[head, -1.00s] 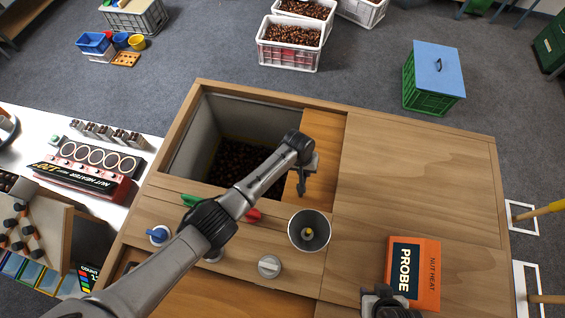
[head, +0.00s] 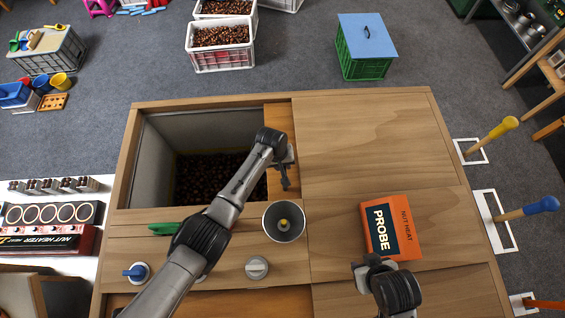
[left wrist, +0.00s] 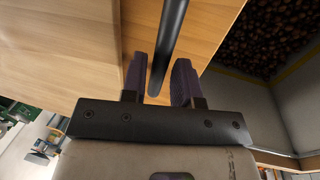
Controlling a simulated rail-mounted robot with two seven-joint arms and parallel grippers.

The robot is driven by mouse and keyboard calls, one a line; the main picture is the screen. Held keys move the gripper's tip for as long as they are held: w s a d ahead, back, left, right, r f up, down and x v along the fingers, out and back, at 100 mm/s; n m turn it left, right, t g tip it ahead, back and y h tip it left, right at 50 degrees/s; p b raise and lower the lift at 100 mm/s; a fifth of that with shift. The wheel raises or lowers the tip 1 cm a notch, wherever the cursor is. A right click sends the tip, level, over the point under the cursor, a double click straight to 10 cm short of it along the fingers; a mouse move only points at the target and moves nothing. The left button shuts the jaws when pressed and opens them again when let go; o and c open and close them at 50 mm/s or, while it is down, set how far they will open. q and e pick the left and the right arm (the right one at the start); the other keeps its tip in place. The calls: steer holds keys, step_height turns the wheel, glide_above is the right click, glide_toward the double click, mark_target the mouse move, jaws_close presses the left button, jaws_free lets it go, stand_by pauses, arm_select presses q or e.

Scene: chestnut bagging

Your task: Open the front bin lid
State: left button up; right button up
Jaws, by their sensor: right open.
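The bin (head: 141,160) at the back left of the wooden counter is uncovered, with dark chestnuts (head: 210,176) inside. My left gripper (head: 287,178) is over that panel. In the left wrist view, a dark bar handle (left wrist: 172,35) runs between the fingers (left wrist: 162,82), which are close on either side of it; the contact itself is hard to see. Another orange-brown panel (head: 235,302) lies at the counter's near edge, partly hidden by my left arm. My right gripper (head: 368,267) is open and empty.
A metal cup (head: 284,222) and a grey knob (head: 257,268) are right of my left arm. An orange PROBE box (head: 391,226) lies just beyond my right gripper. The counter's right back panel (head: 365,135) is clear.

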arm_select(q)
steer(key=shift+o, duration=1.1)
step_height(320, 180, up, 14)
steer(key=a, duration=0.2)
steer(key=shift+a+f, duration=0.25)
steer(key=shift+a, duration=0.1)
